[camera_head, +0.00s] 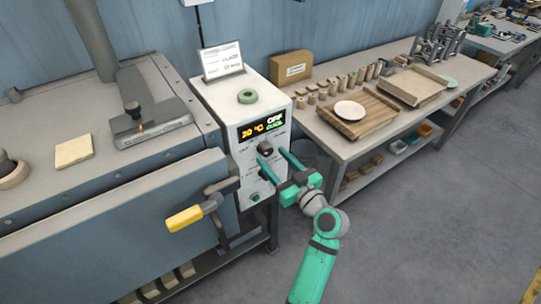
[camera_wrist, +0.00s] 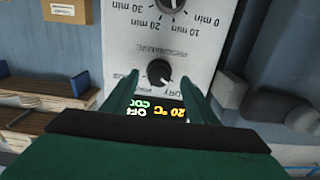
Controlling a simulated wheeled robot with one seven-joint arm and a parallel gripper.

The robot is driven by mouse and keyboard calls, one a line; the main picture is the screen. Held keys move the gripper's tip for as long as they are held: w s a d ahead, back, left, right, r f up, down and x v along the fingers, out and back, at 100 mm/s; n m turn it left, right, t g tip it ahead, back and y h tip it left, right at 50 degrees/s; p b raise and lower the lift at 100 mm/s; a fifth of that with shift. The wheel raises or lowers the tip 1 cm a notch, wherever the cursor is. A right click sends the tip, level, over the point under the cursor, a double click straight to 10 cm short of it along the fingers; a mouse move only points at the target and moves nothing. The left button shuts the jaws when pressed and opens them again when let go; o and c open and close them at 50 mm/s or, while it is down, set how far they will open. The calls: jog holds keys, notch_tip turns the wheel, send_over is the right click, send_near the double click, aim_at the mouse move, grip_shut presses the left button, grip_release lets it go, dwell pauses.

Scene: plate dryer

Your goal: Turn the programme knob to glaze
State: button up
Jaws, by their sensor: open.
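The programme knob (camera_wrist: 160,72) is a small black round knob on the white control panel, and it also shows in the head view (camera_head: 265,148). The wrist view is upside down; a pale mark shows low on the knob, its exact direction unclear. My gripper (camera_head: 272,157) faces the panel with green fingers apart. In the wrist view, the fingers of my gripper (camera_wrist: 161,79) stand on either side of the knob, with visible gaps. The display (camera_head: 262,126) reads 20 °C and OFF, with a small green word below. Some labels around the knob are hidden by the fingers.
A timer knob (camera_wrist: 172,4) with minute marks sits on the same panel. A yellow-handled lever (camera_head: 193,214) juts out left of my gripper. A card (camera_head: 222,61) and green ring (camera_head: 247,96) are on the control box. A workbench (camera_head: 345,150) stands to the right.

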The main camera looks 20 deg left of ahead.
jog(key=shift+x, duration=1.15)
jog(key=shift+w+d, duration=0.1)
jog(key=c, duration=1.1)
jog(key=shift+o, duration=0.2)
